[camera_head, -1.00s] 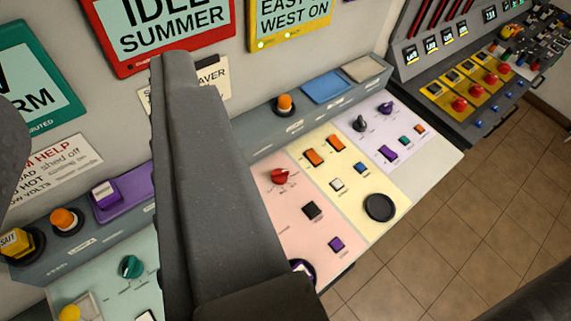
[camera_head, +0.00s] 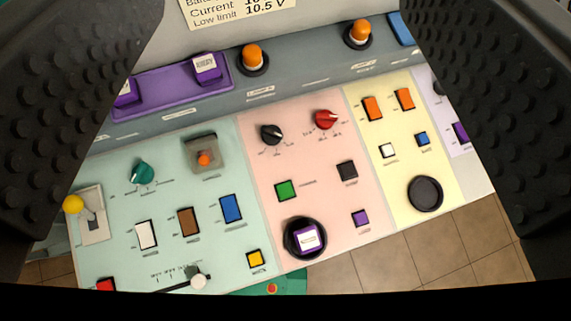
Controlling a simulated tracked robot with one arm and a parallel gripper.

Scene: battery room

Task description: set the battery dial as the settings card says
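A cream card (camera_head: 235,12) on the wall is cut off by the top edge; it reads "Current 1…" and "Low limit 10.5 V". On the sloping panel, a black dial (camera_head: 271,134) and a red dial (camera_head: 326,119) sit on the pink section (camera_head: 300,160). A teal dial (camera_head: 140,172) sits on the mint section at left. The dial labels are too small to read, so I cannot tell which is the battery dial. My gripper (camera_head: 283,30) is open and empty, its two dark studded fingers wide apart at the left and right of the view, touching no dial.
Orange push buttons (camera_head: 252,57) stand on the grey ledge. Tiled floor shows at lower right.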

